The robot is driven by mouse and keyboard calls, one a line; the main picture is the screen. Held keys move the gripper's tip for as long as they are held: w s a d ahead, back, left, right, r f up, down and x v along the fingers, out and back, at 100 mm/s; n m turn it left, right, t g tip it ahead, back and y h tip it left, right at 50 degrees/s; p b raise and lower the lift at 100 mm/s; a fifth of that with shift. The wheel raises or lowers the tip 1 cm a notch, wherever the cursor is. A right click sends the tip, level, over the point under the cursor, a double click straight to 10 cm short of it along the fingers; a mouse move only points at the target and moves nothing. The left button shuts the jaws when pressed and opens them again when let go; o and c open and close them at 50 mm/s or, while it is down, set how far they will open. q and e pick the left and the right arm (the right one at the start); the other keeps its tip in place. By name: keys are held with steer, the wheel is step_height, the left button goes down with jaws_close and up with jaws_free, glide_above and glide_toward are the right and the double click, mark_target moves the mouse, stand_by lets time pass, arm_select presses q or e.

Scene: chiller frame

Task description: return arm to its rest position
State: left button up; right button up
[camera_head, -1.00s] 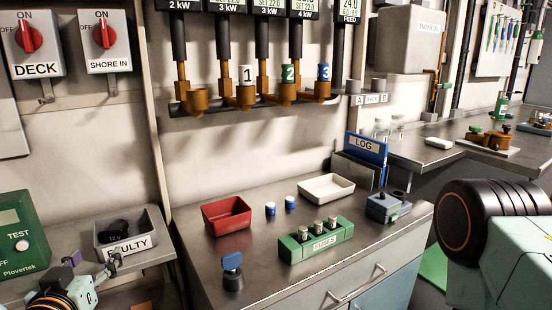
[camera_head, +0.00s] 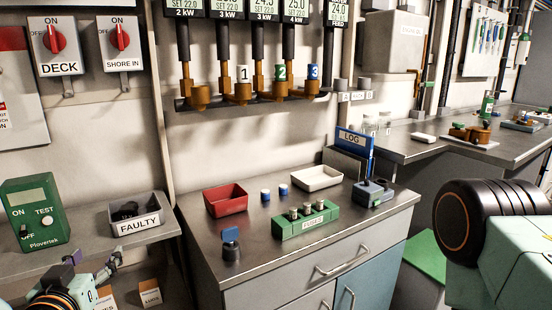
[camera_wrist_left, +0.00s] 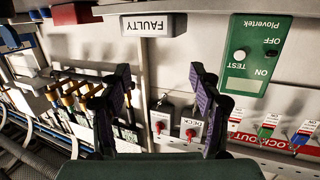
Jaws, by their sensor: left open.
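My left gripper (camera_head: 94,264) is at the lower left of the head view, in front of and below the shelf with the FAULTY bin (camera_head: 137,222). In the left wrist view the gripper (camera_wrist_left: 158,76) has its two dark purple-tipped fingers spread apart, with nothing between them. That view is upside down, and the FAULTY bin (camera_wrist_left: 152,24) shows beyond the fingertips. My right gripper is not in view; only a teal and black part of my own body shows at the right edge of the head view.
The green tester (camera_head: 35,215) stands on the left shelf (camera_head: 88,250). Valves and pipes line the wall behind.

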arm_select(q)
steer(key=s+d+f+g+h, duration=0.1)
steer(key=s+d+f+g, duration=0.2)
steer(key=f, duration=0.2)
steer(key=s+d+f+n+g+h, duration=0.1)
steer(key=s+d+f+g+h, duration=0.15)
steer(key=f, duration=0.35)
steer(key=s+d+f+g, duration=0.2)
steer(key=s+f, duration=0.1)
steer(key=f, duration=0.2)
steer(key=s+d+f+m+g, duration=0.1)
steer(key=s+d+f+g, duration=0.1)
steer(key=s+f+g, duration=0.2)
steer(key=s+d+f+m+g, duration=0.1)
steer(key=s+f+g, duration=0.3)
steer(key=s+f, duration=0.6)
steer(key=s+m, duration=0.1)
steer(key=s, duration=0.7)
steer(key=shift+s+d, duration=0.3)
steer(key=shift+d, duration=0.1)
steer(key=shift+f, duration=0.1)
steer(key=c, duration=0.5)
steer(key=shift+s+a, duration=0.1)
steer(key=shift+s, duration=0.1)
steer(key=shift+c, duration=0.2)
